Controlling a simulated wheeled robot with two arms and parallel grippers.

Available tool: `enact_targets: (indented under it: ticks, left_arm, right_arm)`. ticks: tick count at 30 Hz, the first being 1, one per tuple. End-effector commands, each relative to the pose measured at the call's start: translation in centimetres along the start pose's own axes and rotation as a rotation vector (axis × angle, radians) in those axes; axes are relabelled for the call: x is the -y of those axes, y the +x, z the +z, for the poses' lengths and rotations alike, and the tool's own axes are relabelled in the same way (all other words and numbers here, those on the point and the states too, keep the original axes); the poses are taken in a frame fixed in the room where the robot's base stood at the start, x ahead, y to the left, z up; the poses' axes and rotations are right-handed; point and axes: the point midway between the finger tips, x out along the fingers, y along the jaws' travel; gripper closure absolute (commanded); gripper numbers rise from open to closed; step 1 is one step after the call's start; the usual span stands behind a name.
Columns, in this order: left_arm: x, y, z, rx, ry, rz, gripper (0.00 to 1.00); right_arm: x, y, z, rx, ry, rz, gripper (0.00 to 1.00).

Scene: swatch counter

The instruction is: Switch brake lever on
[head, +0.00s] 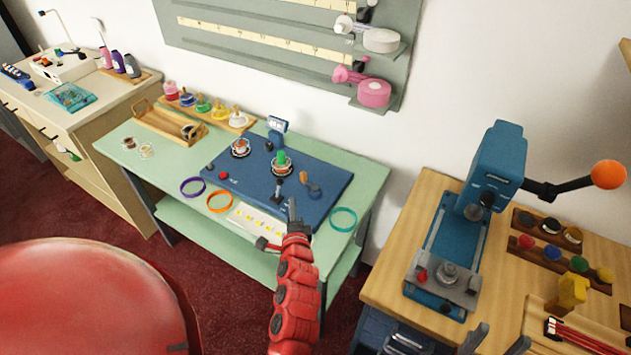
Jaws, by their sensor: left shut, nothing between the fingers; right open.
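A blue machine base (235,188) lies on the green table, with a spool holding green thread (281,160), another spool (240,148) and a small display (277,125). Near its right end stand a small dark upright lever (304,178) and a brownish paddle-like part (314,188); I cannot tell which is the brake lever or its setting. My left gripper (292,208) is shut and empty, over the front right part of the base, close to these parts; contact cannot be told. My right gripper (497,342) is open at the bottom right edge.
Purple (192,187), orange (220,202) and teal (343,219) rings lie around the base, with a white card (257,219) in front. A blue press (462,225) stands on the wooden table at right.

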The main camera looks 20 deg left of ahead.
Motion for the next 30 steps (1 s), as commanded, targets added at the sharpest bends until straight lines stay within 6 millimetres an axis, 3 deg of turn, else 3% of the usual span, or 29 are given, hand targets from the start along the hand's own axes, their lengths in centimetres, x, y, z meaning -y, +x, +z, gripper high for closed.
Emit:
enact_targets:
  ticks: [4,17,30]
  left_arm:
    - [-0.4,0.1,1.2,0.042,0.031,0.030,1.00]
    - [-0.4,0.8,1.3,0.045,0.031,0.033,1.00]
    - [-0.6,7.7,1.6,0.044,0.028,0.030,1.00]
  right_arm:
    - [0.0,0.0,0.0,0.000,0.000,0.000,0.43]
    - [0.0,0.2,0.0,0.000,0.000,0.000,0.43]
    - [0.0,0.9,-0.1,0.000,0.000,0.000,0.43]
